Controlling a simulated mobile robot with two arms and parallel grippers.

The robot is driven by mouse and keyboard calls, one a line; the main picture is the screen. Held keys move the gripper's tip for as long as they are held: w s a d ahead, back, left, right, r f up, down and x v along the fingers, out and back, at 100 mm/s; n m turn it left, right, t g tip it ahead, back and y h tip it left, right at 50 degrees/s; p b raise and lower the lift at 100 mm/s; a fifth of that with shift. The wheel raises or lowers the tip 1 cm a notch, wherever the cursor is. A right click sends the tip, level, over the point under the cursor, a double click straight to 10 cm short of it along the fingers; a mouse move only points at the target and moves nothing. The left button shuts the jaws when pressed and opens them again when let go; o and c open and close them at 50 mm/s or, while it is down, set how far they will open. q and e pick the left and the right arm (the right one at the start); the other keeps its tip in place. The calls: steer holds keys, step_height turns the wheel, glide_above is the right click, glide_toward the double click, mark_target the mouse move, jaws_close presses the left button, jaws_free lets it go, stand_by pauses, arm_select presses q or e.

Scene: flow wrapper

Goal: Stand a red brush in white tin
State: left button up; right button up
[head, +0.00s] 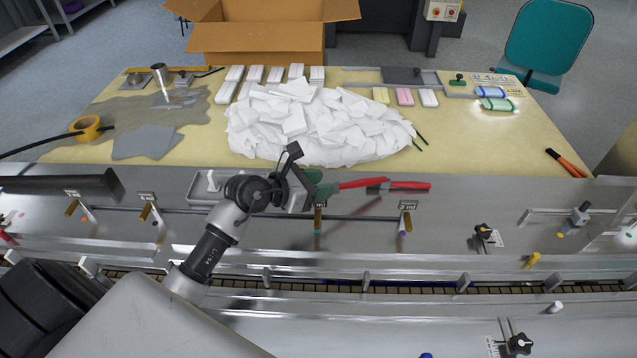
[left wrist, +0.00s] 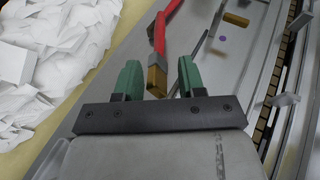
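Red-handled tools lie on the grey metal machine top in the head view. The nearer end of one, which looks like the red brush (head: 358,183), is beside my left gripper (head: 315,187). In the left wrist view the red brush (left wrist: 158,35) has a tan-brown end pointing between the green fingers of my left gripper (left wrist: 158,80). The fingers are open, with gaps on both sides of that end. A second red handle (head: 410,185) with a dark part lies just to the right. I cannot make out a white tin. My right gripper is not in view.
A heap of white pieces (head: 310,122) covers the middle of the yellowish table. A shallow grey tray (head: 203,187) is partly behind my left arm. A silvery cylinder (head: 160,75) stands at the back left. Posts and knobs (head: 483,232) rise from the machine.

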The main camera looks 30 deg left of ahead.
arm_select(q)
steer(key=shift+r, duration=0.15)
steer(key=shift+r+p, duration=0.4)
steer(key=shift+p, duration=0.05)
steer(key=b+v, duration=0.2)
steer(key=v, duration=1)
steer(key=shift+b, duration=0.3)
